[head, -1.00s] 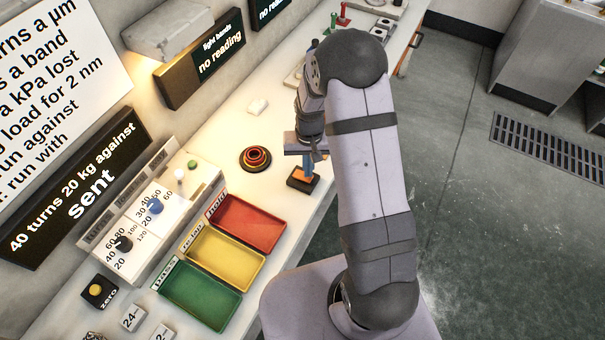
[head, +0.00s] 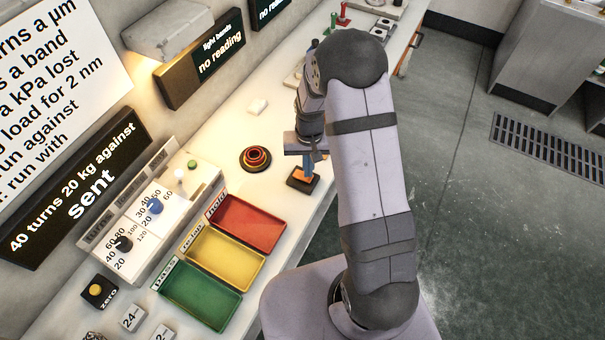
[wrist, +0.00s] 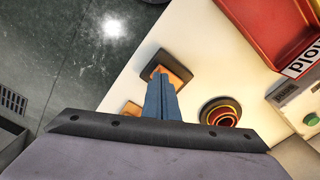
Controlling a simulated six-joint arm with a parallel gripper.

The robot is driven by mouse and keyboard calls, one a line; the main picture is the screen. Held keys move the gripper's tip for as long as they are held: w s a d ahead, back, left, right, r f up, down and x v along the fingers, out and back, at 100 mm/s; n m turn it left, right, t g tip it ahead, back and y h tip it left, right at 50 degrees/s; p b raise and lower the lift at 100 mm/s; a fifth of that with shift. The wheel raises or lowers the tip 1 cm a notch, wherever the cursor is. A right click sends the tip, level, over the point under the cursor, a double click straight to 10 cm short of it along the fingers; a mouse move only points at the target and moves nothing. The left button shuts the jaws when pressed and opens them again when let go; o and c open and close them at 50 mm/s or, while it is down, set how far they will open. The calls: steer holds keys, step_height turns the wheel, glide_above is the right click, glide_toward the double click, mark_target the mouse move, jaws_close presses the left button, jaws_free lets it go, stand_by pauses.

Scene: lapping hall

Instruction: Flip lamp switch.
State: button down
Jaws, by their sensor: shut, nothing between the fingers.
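My gripper (head: 310,157) is at the near edge of the bench, with nothing held. In the wrist view its two blue fingers (wrist: 160,98) are shut together. They point at a dark square base with an orange top (wrist: 170,62), which may be the lamp switch. In the head view this block (head: 299,182) sits right below the fingertips, partly hidden by them. I cannot tell whether the tips touch it. A second small orange-topped piece (wrist: 130,109) lies beside the fingers in the wrist view. A glowing lamp housing (head: 170,30) is on the wall.
A round stack of dark, red and yellow rings (head: 256,159) stands left of the block. Red (head: 250,224), yellow (head: 224,255) and green (head: 198,294) trays lie nearer. A control panel with knobs (head: 150,212) runs along the wall.

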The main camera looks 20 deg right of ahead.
steer(key=shift+f+b, duration=0.6)
steer(key=shift+f, duration=0.25)
stand_by(0.7)
steer(key=shift+r, duration=0.15)
steer(key=shift+r+p, duration=2.9)
steer(key=shift+r, duration=0.5)
